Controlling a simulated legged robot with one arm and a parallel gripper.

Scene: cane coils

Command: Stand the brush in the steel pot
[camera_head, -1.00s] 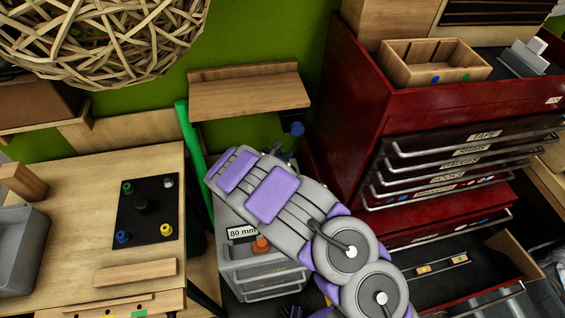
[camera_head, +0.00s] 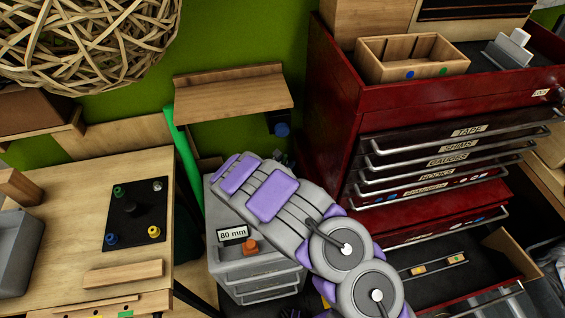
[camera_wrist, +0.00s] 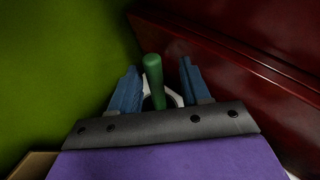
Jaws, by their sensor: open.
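In the wrist view a rounded green handle (camera_wrist: 153,80), probably the brush's, stands up between the two blue fingers of my gripper (camera_wrist: 159,66). The fingers are apart, one on each side of the handle, and do not appear to touch it. A pale curved rim (camera_wrist: 175,99) shows behind the handle's lower part; I cannot tell whether it belongs to the steel pot. The brush's lower end is hidden by my gripper. In the head view my arm hides the gripper and the handle, and I cannot make out the steel pot.
A red tool chest (camera_head: 345,120) stands close on the right, with a lower drawer open. A small grey drawer cabinet (camera_head: 225,255) is below my arm. A wooden shelf (camera_head: 232,95) juts from the green wall. A wooden table (camera_head: 70,215) stands at left.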

